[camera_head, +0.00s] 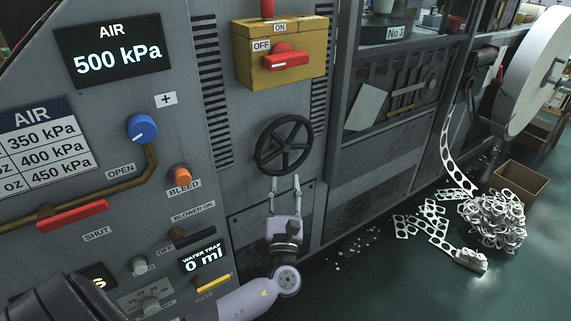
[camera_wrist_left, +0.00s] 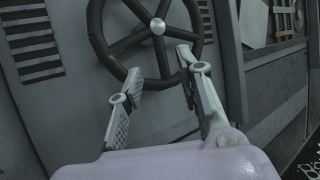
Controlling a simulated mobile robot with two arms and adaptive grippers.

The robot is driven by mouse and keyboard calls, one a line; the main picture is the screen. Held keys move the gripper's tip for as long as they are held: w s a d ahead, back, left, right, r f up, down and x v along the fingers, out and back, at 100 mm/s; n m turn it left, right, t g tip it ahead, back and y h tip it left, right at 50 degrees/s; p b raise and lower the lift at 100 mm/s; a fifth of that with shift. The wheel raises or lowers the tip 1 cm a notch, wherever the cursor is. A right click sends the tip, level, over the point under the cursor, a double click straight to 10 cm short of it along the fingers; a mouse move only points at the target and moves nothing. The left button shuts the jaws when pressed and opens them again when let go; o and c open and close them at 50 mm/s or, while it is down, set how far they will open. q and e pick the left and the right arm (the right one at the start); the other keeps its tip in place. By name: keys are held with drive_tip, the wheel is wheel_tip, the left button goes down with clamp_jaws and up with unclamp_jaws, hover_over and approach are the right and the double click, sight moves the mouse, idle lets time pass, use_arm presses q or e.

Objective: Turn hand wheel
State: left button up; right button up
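The black hand wheel (camera_head: 284,145) is mounted on the grey machine front in the head view, with several spokes and a light hub. It also shows at the top of the left wrist view (camera_wrist_left: 150,42). My left gripper (camera_head: 285,181) is just below the wheel, pointing up at it. Its two fingers stand apart with nothing between them. In the left wrist view the fingertips (camera_wrist_left: 158,62) are near the lower rim; I cannot tell whether they touch it. My right gripper is not in view.
A yellow box with a red ON/OFF switch (camera_head: 286,61) is above the wheel. On the left are a blue knob (camera_head: 142,128), an orange bleed knob (camera_head: 180,175) and a red lever (camera_head: 72,216). Scrap strips (camera_head: 490,220) and a cardboard box (camera_head: 519,183) lie on the right floor.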

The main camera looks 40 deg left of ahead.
sight(285, 159)
use_arm(q)
drive_tip(key=x, duration=0.7)
drive_tip(key=shift+c, duration=0.5)
clamp_jaws()
